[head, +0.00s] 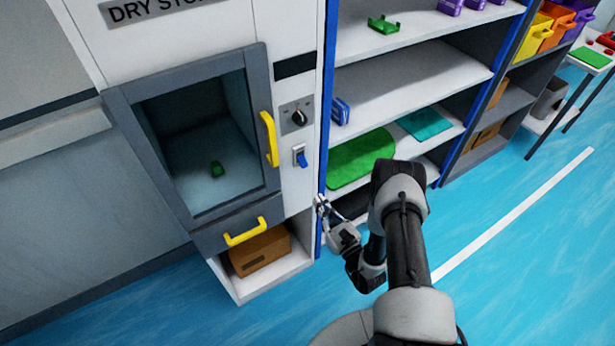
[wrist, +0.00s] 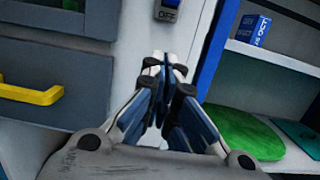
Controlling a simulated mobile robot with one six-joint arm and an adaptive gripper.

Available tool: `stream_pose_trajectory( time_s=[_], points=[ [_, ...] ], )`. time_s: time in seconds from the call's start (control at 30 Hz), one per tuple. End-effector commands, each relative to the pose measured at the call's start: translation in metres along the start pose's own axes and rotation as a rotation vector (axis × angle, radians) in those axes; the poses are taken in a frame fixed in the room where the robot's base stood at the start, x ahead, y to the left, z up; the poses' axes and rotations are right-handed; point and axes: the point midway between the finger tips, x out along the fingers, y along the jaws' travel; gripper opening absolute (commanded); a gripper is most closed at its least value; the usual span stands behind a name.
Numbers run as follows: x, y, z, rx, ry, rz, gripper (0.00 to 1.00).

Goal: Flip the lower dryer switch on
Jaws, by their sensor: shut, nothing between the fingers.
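The dryer switch (head: 301,156) is a blue rocker on a light plate on the white cabinet front, right of the yellow door handle and below a black knob (head: 299,116). In the wrist view the switch (wrist: 168,6) is at the top edge, partly cut off, with the label "OFF" beneath it. My gripper (head: 321,203) is below the switch, near the cabinet's right edge. In the wrist view my gripper (wrist: 166,62) has its fingertips together and empty, pointing up toward the panel below the switch. I cannot tell its exact distance from the panel.
The dryer door (head: 196,135) is closed, with a small green part (head: 217,169) behind its window. Yellow handles (head: 268,139) stick out from the door and drawer. A blue post (head: 325,130) and open shelves stand right of the switch. A cardboard box (head: 260,250) sits below.

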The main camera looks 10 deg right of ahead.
Motion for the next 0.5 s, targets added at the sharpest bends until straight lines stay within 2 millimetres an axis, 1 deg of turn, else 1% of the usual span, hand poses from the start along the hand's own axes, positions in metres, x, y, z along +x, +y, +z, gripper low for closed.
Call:
stream_pose_trajectory(
  time_s=[0.17, 0.27, 0.5],
  points=[
    [0.011, 0.001, 0.000, -0.001, -0.002, 0.004, 0.00],
    [0.027, 0.002, 0.000, -0.002, -0.004, 0.006, 0.00],
    [0.079, 0.002, 0.000, -0.002, -0.006, 0.006, 0.00]
  ],
)
